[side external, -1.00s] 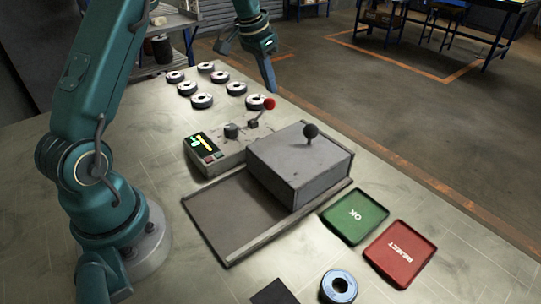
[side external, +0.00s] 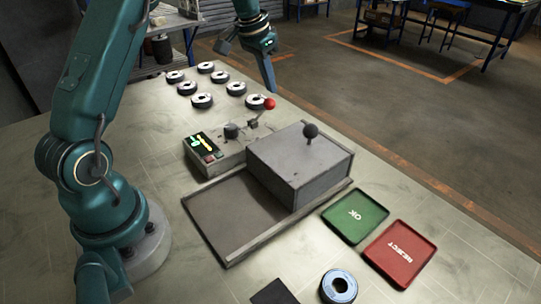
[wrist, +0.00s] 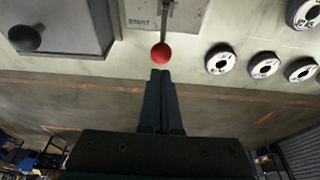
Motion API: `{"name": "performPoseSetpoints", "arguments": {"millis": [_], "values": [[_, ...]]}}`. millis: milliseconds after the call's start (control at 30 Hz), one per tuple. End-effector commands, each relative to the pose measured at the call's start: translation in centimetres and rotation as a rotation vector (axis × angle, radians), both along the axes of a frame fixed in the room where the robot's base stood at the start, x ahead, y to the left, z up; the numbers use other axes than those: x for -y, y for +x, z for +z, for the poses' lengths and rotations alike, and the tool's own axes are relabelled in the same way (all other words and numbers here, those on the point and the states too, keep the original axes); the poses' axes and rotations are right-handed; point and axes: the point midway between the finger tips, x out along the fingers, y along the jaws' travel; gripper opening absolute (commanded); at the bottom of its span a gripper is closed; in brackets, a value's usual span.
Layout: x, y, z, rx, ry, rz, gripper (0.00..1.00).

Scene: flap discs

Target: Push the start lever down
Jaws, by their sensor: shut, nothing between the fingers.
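In the wrist view the red ball (wrist: 161,53) is just ahead of the fingertips, with the lever's shaft running back to a plate marked START. My gripper (side external: 272,88) is shut and empty, with its fingers pointing down, close to the ball in the side view. In the wrist view the shut fingertips (wrist: 160,74) appear just short of the ball. I cannot tell whether they touch it.
A grey housing with a black knob (side external: 310,131) stands on a dark base plate (side external: 214,206) beside the control box. Several flap discs (side external: 202,101) lie behind. A green OK tray (side external: 357,215) and a red REJECT tray (side external: 401,252) lie at right.

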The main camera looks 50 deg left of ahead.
Motion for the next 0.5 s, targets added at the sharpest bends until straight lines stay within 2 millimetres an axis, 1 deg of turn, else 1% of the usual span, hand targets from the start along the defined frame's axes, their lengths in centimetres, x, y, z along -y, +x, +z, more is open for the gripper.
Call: {"name": "performPoseSetpoints", "arguments": {"millis": [300,500], "values": [[0.00,0.00,-0.03,0.000,0.000,0.000,0.00],[0.02,-0.01,-0.60,-0.002,-0.001,0.000,0.00]]}}
